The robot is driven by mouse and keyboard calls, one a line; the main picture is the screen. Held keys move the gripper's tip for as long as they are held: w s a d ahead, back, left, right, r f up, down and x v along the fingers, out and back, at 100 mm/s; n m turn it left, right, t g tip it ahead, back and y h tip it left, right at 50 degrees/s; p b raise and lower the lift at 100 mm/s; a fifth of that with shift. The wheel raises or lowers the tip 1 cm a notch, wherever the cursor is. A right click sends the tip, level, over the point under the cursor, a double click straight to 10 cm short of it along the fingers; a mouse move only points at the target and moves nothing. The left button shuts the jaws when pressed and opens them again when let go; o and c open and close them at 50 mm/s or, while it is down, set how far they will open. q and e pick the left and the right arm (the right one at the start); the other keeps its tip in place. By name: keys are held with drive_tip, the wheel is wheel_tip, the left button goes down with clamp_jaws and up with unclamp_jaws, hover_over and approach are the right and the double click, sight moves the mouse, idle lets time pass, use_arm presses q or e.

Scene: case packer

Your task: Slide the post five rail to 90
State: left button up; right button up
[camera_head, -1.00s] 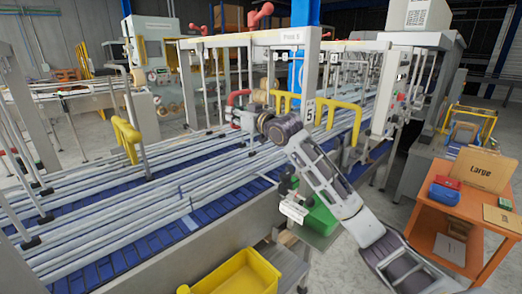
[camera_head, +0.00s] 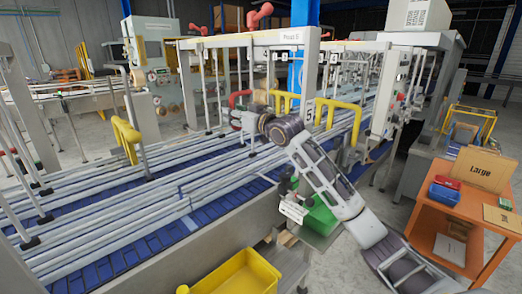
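The post marked 5 stands at the middle of the conveyor, with its white number plate (camera_head: 310,114) just right of my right arm's wrist. Several long grey rails (camera_head: 170,180) run along the blue conveyor belt (camera_head: 130,252). My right gripper (camera_head: 236,116) reaches in from the lower right over the conveyor, beside a red curved handle (camera_head: 240,97). Its fingers are small and partly hidden, so I cannot tell whether they are open or shut, or touching the handle. The scale that would show 90 cannot be read. My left gripper is not in view.
Yellow handles (camera_head: 342,108) and a yellow guard (camera_head: 127,138) rise above the rails. A yellow bin (camera_head: 240,275) and a green box (camera_head: 320,215) sit at the conveyor's near side. An orange cart (camera_head: 445,215) with boxes stands right.

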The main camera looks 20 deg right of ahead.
drive_tip(key=shift+s, duration=0.1)
idle(0.3)
drive_tip(key=b+v, duration=0.1)
drive_tip(key=v, duration=0.6)
idle(0.9)
idle(0.6)
